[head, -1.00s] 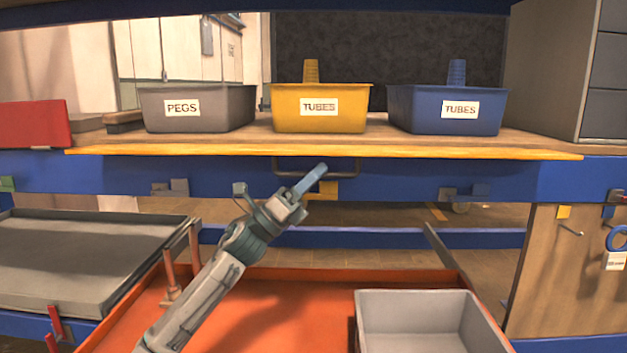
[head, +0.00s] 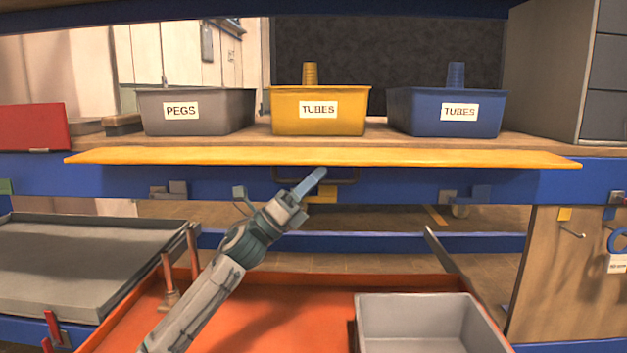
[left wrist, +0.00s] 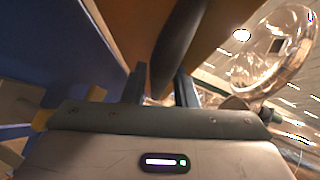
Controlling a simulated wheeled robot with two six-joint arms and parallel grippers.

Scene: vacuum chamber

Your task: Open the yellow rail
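The yellow rail (head: 430,158) is a long strip along the front edge of the shelf, below the bins. A dark handle (head: 345,181) hangs under its middle, partly hidden by the rail and my gripper. My left gripper (head: 318,176) reaches up from below to this handle. In the left wrist view, the dark handle bar (left wrist: 182,40) runs between the two fingers of my left gripper (left wrist: 162,88), which look closed around it. My right gripper is in neither view.
A grey PEGS bin (head: 215,112), a yellow TUBES bin (head: 345,118) and a blue TUBES bin (head: 410,112) stand on the shelf behind the rail. Below are an orange tray (head: 300,283), a grey bin (head: 420,338) and a grey tray (head: 70,285) at left.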

